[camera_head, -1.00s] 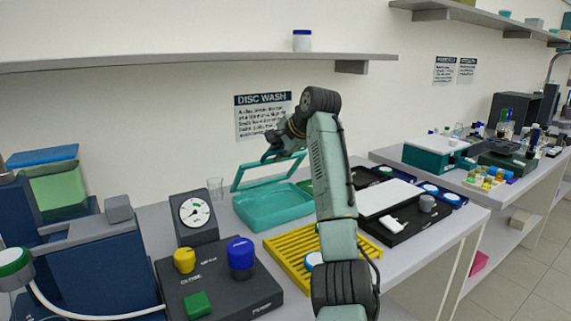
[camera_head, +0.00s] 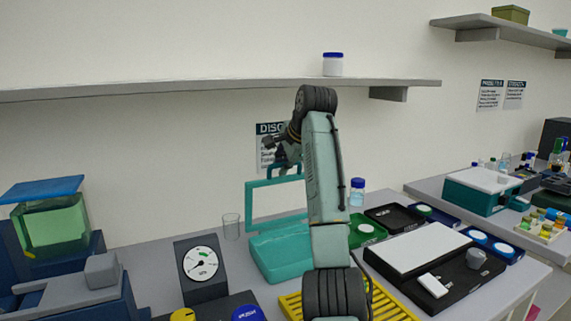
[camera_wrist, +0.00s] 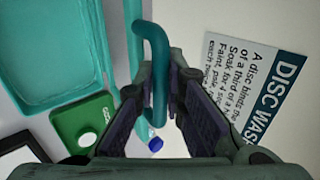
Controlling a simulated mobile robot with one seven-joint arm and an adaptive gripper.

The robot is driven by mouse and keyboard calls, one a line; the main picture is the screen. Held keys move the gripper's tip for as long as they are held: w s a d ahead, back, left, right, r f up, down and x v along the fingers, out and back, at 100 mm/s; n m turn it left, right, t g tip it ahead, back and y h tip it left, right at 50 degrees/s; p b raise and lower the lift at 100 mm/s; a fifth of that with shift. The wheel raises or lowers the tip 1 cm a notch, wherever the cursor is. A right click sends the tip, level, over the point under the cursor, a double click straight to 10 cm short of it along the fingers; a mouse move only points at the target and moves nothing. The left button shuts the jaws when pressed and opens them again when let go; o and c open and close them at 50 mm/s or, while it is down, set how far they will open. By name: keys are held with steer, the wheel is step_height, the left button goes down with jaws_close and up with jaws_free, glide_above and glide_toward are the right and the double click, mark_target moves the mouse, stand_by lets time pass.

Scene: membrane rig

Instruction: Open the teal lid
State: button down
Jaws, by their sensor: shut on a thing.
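The teal lid (camera_head: 262,184) is an open rectangular frame. In the head view it stands roughly upright at the back of the teal box (camera_head: 285,258), clear of the box's front edge. My gripper (camera_head: 281,160) is at the lid's top edge, partly hidden behind my arm. In the wrist view my gripper (camera_wrist: 160,85) is shut on the lid's bent teal handle (camera_wrist: 158,75), which runs between the two dark fingers. The teal box (camera_wrist: 50,55) shows at the upper left there. My arm hides the lid's right side in the head view.
A gauge (camera_head: 202,270) and a clear glass (camera_head: 231,226) stand left of the box. A yellow rack (camera_head: 292,308) is in front, and a green tray (camera_head: 366,232) and black trays lie to the right. The wall and shelf (camera_head: 200,90) are behind.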

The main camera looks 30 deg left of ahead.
stand_by(0.3)
steer(key=c, duration=1.9)
jaws_free()
steer(key=v, duration=1.2)
